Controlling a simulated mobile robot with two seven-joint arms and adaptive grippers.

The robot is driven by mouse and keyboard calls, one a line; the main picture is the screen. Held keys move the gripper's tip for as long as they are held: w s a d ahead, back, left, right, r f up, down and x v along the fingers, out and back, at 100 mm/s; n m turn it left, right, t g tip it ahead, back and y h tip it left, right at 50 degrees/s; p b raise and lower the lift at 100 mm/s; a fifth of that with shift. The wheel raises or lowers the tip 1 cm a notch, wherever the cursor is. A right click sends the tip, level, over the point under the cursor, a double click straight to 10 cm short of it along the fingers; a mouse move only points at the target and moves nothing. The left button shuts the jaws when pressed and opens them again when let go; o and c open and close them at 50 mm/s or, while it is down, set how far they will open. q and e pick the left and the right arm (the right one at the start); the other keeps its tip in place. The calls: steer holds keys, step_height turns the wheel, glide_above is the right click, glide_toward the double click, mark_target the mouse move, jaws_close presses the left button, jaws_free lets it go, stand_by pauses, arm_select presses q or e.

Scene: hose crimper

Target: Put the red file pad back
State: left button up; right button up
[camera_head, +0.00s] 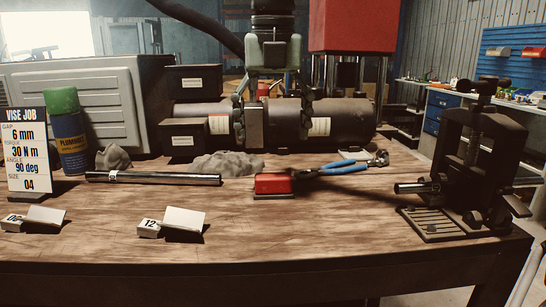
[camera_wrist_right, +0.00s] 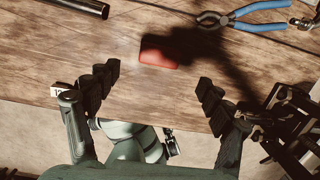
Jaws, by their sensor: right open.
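The red file pad (camera_head: 273,183) is a small red block lying on the wooden bench near its middle. It also shows in the right wrist view (camera_wrist_right: 158,54), partly under a dark shadow. My right gripper (camera_head: 272,128) hangs from above, over and beyond the pad in the head view. Its two dark fingers are spread wide with nothing between them, and they also show in the right wrist view (camera_wrist_right: 160,88), apart from the pad. My left gripper does not show in the head view.
A black vise (camera_head: 478,150) stands at the right. Number blocks (camera_head: 150,227) and a vise job sign (camera_head: 29,155) stand left. The bench's front middle is clear.

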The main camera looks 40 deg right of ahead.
mark_target(273, 175)
step_height(273, 175, up, 2)
steer(key=shift+s+r, duration=0.1)
steer(key=shift+r, duration=0.15)
steer(key=f, duration=0.8)
steer(key=shift+w+d+f, duration=0.2)
steer(key=shift+w+f, duration=0.15)
steer(key=f, duration=0.3)
steer(key=shift+w+d+f, duration=0.15)
steer(key=shift+w+f, duration=0.05)
steer(key=shift+f, duration=0.2)
steer(key=shift+r, duration=0.2)
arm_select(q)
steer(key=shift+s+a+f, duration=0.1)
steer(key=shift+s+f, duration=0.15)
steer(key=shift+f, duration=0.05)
